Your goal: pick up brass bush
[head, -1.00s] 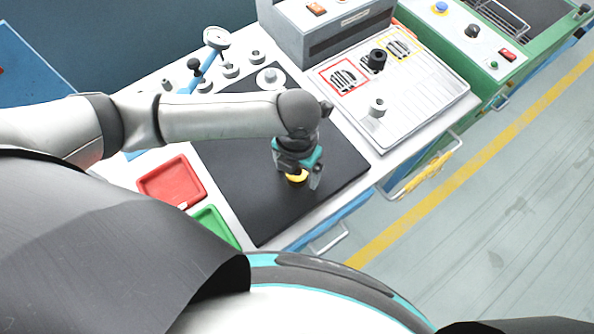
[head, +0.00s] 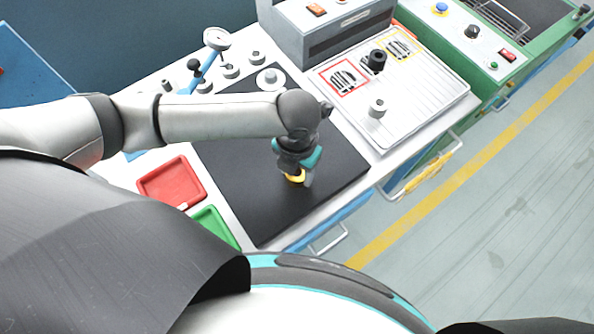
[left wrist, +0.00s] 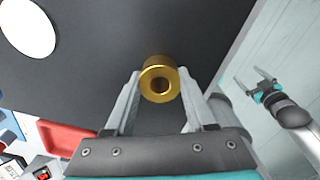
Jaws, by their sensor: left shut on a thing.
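A red tray (head: 172,183) and a green tray (head: 213,228) stand left of the mat. A metal plate with red and yellow framed areas (head: 425,93) lies to the right, with a grey box (head: 330,35) behind. A dial gauge (head: 216,38) stands at the back left.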

